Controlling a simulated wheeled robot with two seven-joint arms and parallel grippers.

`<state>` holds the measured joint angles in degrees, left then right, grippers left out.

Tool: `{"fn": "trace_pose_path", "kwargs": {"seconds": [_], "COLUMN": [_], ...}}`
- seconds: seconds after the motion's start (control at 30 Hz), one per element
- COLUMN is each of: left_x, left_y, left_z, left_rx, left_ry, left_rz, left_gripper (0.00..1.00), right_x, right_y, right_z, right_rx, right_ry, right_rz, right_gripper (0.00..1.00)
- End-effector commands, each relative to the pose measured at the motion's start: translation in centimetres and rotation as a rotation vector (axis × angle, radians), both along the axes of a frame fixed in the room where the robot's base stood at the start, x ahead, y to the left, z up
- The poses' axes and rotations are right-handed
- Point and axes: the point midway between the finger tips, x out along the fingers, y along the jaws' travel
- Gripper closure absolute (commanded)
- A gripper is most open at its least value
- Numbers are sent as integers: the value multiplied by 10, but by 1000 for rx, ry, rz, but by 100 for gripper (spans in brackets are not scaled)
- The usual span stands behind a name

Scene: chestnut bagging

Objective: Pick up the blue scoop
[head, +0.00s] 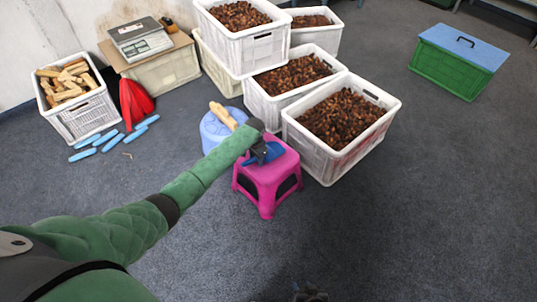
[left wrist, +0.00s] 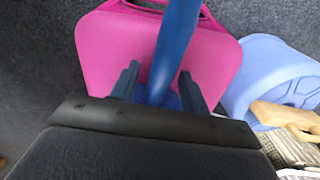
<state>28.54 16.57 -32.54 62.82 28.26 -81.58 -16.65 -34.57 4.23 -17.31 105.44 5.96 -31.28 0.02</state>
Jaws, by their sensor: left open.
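The blue scoop (head: 273,154) lies on the pink stool (head: 268,178) in the head view, partly hidden by my left gripper (head: 261,153). In the left wrist view, the blue scoop (left wrist: 176,38) runs upward between the two fingers of my left gripper (left wrist: 158,78), over the pink stool seat (left wrist: 112,42). The fingers are apart, one on each side of the scoop, with a visible gap on both sides. My right gripper (head: 309,293) shows only as a small dark shape at the bottom edge of the head view.
White crates of chestnuts (head: 318,152) stand close behind. A green box with a blue lid (head: 455,72) is far right. The floor in front is clear.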

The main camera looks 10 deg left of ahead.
Motion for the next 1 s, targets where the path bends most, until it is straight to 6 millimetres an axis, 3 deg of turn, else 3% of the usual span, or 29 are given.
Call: {"fn": "trace_pose_path", "kwargs": {"seconds": [0.13, 0.37, 0.73, 0.97, 1.0], "left_x": [0, 0, 0, 1, 1], "left_y": [0, 0, 0, -1, -9], "left_z": [0, 0, 6, 42, 47], "left_rx": [0, 0, -1, 0, -2], "left_ry": [0, 0, -1, -2, -2], "left_rz": [0, 0, 0, -1, -3], "left_gripper": [55, 100, 100, 100, 100], "right_x": [0, -1, 0, 0, 0], "right_y": [0, 0, 0, -1, -1], "right_z": [0, 0, 1, 7, 7], "right_rx": [0, 0, -1, -2, -2], "right_ry": [0, 0, 1, 2, 2], "right_rz": [0, 0, 0, 1, 1], "right_gripper": [64, 64, 64, 64, 64]}}
